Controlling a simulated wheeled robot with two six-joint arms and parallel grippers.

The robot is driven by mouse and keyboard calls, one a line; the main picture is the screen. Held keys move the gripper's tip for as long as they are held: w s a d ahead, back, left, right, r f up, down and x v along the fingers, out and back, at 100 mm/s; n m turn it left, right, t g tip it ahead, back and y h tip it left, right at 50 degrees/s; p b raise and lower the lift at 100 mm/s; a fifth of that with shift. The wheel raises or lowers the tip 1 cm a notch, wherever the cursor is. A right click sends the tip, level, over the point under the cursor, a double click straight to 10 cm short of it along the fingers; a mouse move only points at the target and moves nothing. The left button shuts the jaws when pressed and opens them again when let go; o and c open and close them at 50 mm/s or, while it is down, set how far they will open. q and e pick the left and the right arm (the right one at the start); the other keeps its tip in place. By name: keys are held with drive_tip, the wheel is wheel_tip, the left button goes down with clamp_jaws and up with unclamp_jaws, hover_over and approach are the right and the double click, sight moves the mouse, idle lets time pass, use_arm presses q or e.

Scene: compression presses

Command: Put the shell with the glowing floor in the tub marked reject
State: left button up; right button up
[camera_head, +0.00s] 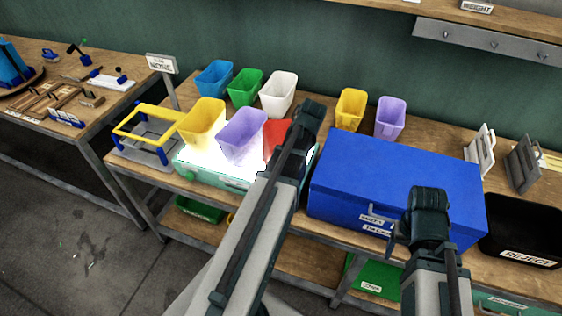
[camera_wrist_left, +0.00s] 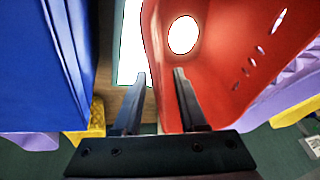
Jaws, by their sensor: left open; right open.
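The red shell (camera_head: 277,130) stands on the lit top of the light box (camera_head: 210,177), mostly hidden behind my left arm. In the left wrist view the red shell (camera_wrist_left: 225,60) shows a bright white oval in its floor. My left gripper (camera_wrist_left: 160,73) is open at its rim, one finger over the inside and the other outside its wall; contact cannot be told. In the head view its fingers are hidden. The black tub marked REJECT (camera_head: 515,215) stands at the right end of the bench. My right gripper (camera_head: 393,241) is open and empty by the front of the blue box.
A yellow shell (camera_head: 203,118) and a purple shell (camera_head: 243,134) also stand on the light box. Blue, green and white shells stand behind. The large blue box (camera_head: 400,170) lies between the light box and the tub. A yellow shell (camera_head: 350,107) and purple shell (camera_head: 390,116) stand behind it.

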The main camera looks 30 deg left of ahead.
use_arm(q)
drive_tip(key=shift+f, duration=0.1)
drive_tip(key=shift+f, duration=0.3)
idle(0.4)
drive_tip(key=shift+c, duration=0.3)
clamp_jaws()
idle(1.2)
